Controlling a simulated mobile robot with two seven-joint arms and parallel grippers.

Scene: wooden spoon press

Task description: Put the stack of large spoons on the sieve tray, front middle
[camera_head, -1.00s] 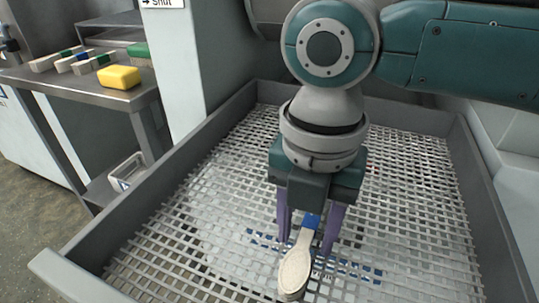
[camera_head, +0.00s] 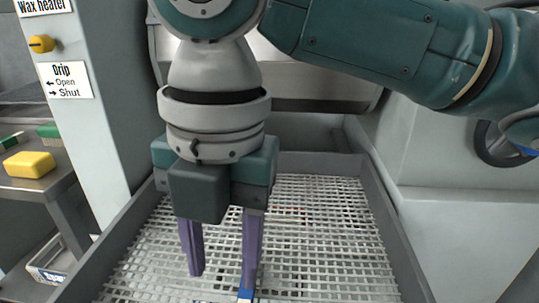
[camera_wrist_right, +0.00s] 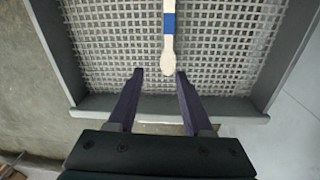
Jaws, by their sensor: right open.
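The stack of large spoons (camera_wrist_right: 168,52) lies on the sieve tray (camera_wrist_right: 102,101), near the edge shown low in the right wrist view. It is pale wood with a blue band around it. In the head view only a bit of the blue band (camera_head: 245,294) shows at the bottom edge; the rest is out of frame. My right gripper (camera_head: 222,278) is open and empty above the sieve tray (camera_head: 309,236). In the right wrist view its fingertips (camera_wrist_right: 158,73) are apart, with the end of the stack between and just ahead of them. My left gripper is not in view.
Grey raised walls (camera_head: 385,222) border the sieve tray. A metal side table (camera_head: 40,187) at the left carries a yellow block (camera_head: 29,165) and a green brush-like block. A labelled box (camera_head: 50,262) sits on its lower shelf. A white post with signs stands beside the tray.

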